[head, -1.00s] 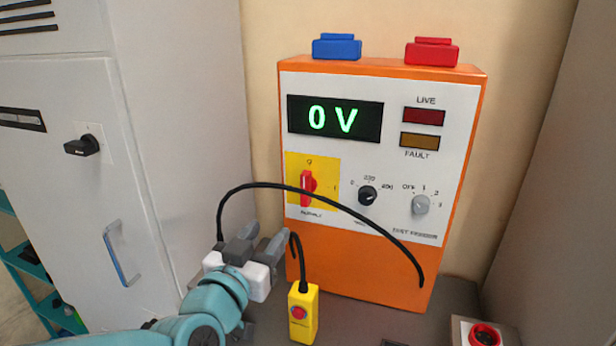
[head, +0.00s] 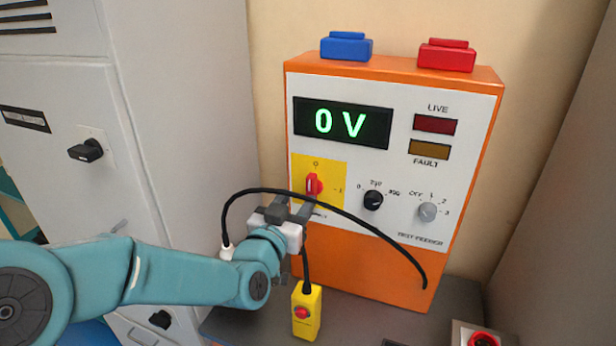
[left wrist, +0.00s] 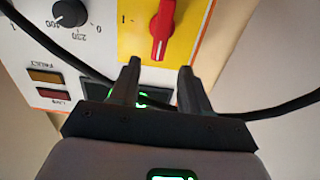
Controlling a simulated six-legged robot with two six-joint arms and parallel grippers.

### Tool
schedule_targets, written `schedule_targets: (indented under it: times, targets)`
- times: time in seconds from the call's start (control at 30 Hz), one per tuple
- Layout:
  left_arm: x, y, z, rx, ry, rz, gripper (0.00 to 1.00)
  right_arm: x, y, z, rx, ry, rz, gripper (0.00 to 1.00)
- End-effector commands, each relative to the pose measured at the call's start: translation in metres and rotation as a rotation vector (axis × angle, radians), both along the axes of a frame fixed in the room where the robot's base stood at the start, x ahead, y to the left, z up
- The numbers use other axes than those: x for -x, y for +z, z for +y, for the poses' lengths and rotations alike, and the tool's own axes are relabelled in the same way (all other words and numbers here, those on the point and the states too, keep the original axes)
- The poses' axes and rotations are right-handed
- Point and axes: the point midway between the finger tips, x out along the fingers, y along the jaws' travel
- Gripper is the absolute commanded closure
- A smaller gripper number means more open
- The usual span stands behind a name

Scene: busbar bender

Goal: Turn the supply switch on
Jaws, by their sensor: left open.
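The supply switch is a red rotary handle (head: 314,186) on a yellow plate (head: 333,172) at the left of the orange panel box (head: 362,264). The handle stands upright, toward the 0 mark, with the 1 mark to its right. My left gripper (head: 294,203) is open and empty, just below and in front of the handle. In the left wrist view the red handle (left wrist: 162,30) shows upside down, beyond and between the two open fingertips (left wrist: 160,70), apart from them. The display (head: 341,123) reads 0 V. My right gripper is not in view.
A black cable (head: 262,191) arcs across the panel front close to my left gripper, and a yellow pendant (head: 306,311) with a red button hangs below. A grey cabinet (head: 190,110) stands at left.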

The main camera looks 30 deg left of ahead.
Motion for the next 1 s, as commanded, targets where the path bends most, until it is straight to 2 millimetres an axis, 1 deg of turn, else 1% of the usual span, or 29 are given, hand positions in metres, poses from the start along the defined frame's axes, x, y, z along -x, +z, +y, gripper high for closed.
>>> schedule_targets:
  times: [0.03, 0.1, 0.2, 0.3, 0.47, 0.7, 0.73, 0.77, 0.8, 0.87, 1.0]
  targets:
    - [-0.012, 0.002, 0.003, 0.001, 0.000, 0.003, 0.53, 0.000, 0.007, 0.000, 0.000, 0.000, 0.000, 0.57]
    - [-0.028, 0.003, 0.006, -0.001, -0.001, 0.002, 0.53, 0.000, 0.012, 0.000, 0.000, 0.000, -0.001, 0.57]
    - [-0.045, 0.002, 0.010, -0.001, -0.001, 0.002, 0.53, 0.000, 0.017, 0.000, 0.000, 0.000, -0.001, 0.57]
    - [-0.058, 0.002, 0.014, -0.001, 0.000, 0.001, 0.53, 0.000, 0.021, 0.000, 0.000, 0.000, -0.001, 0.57]
    - [-0.068, 0.000, 0.016, 0.000, 0.000, 0.001, 0.53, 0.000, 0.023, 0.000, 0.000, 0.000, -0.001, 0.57]
    - [-0.068, 0.000, 0.016, 0.000, 0.000, 0.000, 0.53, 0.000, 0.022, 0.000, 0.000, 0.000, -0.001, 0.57]
    - [-0.068, 0.000, 0.016, 0.000, 0.000, 0.000, 0.56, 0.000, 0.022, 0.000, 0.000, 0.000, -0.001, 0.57]
    - [-0.068, 0.000, 0.016, 0.000, 0.000, 0.000, 0.66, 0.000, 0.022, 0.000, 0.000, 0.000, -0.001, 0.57]
    - [-0.068, 0.000, 0.016, 0.000, 0.000, 0.000, 0.79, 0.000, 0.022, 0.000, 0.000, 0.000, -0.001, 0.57]
    - [-0.068, 0.000, 0.016, 0.000, 0.000, 0.000, 0.99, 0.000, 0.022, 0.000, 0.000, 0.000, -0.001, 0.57]
    - [-0.068, 0.000, 0.016, -0.001, 0.000, 0.000, 1.00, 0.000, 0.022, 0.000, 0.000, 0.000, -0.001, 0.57]
